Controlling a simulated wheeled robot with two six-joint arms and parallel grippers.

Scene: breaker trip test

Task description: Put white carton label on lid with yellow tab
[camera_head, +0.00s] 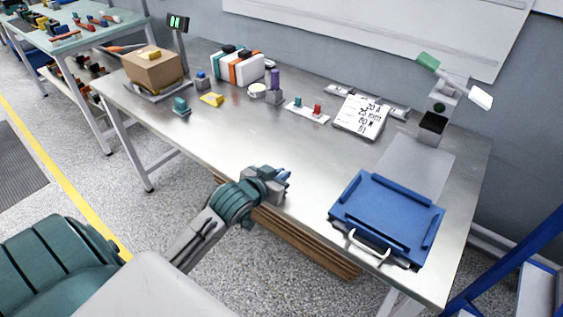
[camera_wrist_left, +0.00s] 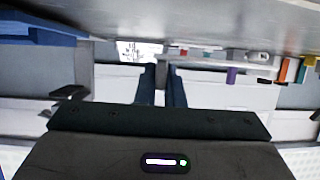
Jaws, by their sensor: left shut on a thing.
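My left gripper (camera_head: 282,179) is low over the front edge of the metal bench, left of the blue case. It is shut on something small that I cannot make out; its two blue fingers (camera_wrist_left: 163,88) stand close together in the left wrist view. A brown carton (camera_head: 156,72) with a yellow piece (camera_head: 148,56) on top stands at the back left of the bench. A flat yellow piece (camera_head: 211,99) lies to its right. A white card with black writing (camera_head: 361,117) leans at the back; it shows in the left wrist view (camera_wrist_left: 138,51). I cannot pick out a separate white label.
A blue case (camera_head: 388,214) with a front handle lies at the bench's right end. A stand (camera_head: 436,118) with green and white paddles is behind it. A white box with orange and dark bands (camera_head: 239,68) and small blocks line the back. The bench middle is clear.

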